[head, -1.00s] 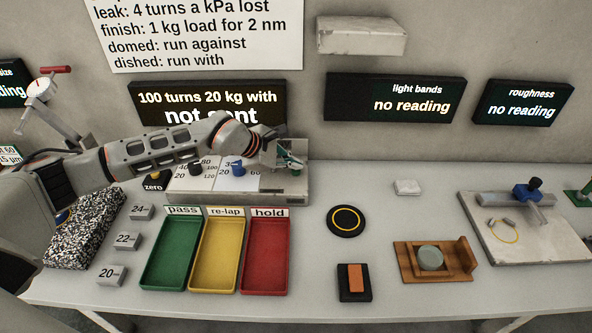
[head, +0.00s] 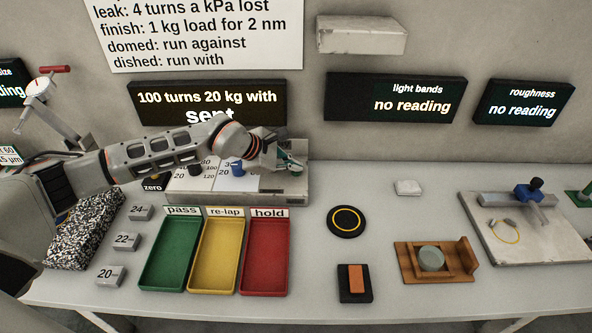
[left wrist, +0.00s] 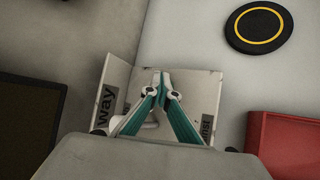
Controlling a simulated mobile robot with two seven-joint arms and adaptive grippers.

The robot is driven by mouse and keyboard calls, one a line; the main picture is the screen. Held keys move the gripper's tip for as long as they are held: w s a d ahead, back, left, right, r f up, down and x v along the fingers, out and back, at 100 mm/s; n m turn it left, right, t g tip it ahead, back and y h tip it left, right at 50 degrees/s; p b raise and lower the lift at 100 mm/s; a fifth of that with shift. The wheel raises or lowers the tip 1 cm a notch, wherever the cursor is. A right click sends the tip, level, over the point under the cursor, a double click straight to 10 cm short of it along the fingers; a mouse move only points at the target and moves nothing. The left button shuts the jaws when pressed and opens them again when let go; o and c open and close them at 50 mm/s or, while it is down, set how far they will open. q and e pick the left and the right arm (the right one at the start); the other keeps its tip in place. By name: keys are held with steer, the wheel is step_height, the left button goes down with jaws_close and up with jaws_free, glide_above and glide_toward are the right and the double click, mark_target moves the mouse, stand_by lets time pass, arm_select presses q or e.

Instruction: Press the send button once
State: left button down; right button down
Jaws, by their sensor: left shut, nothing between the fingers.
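The control panel (head: 262,198) stands at the back of the table, with a black knob (head: 194,170) and a blue knob (head: 237,169) on its dials. My left gripper (head: 292,164), with teal fingers, is over the panel's right end. Its fingers are shut and empty; in the left wrist view the fingertips (left wrist: 161,82) meet in front of a pale plate with partly hidden lettering. I cannot make out the send button; the gripper may cover it. The display above the panel (head: 207,100) reads "100 turns 20 kg with" and "sent", partly behind my arm.
Green (head: 168,284), yellow (head: 215,287) and red (head: 265,288) trays stand in front of the panel. A black disc with a yellow ring (head: 346,221) and a wooden holder (head: 462,275) are to the right. Table space around the disc is clear.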

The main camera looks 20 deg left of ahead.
mark_target(294, 173)
arm_select(q)
steer(key=shift+r, duration=0.1)
steer(key=shift+r+p, duration=0.55)
steer(key=shift+r, duration=0.25)
steer(key=shift+r+p, duration=0.3)
steer(key=shift+r, duration=0.2)
steer(key=shift+r+p, duration=1.2)
steer(key=shift+r, duration=0.85)
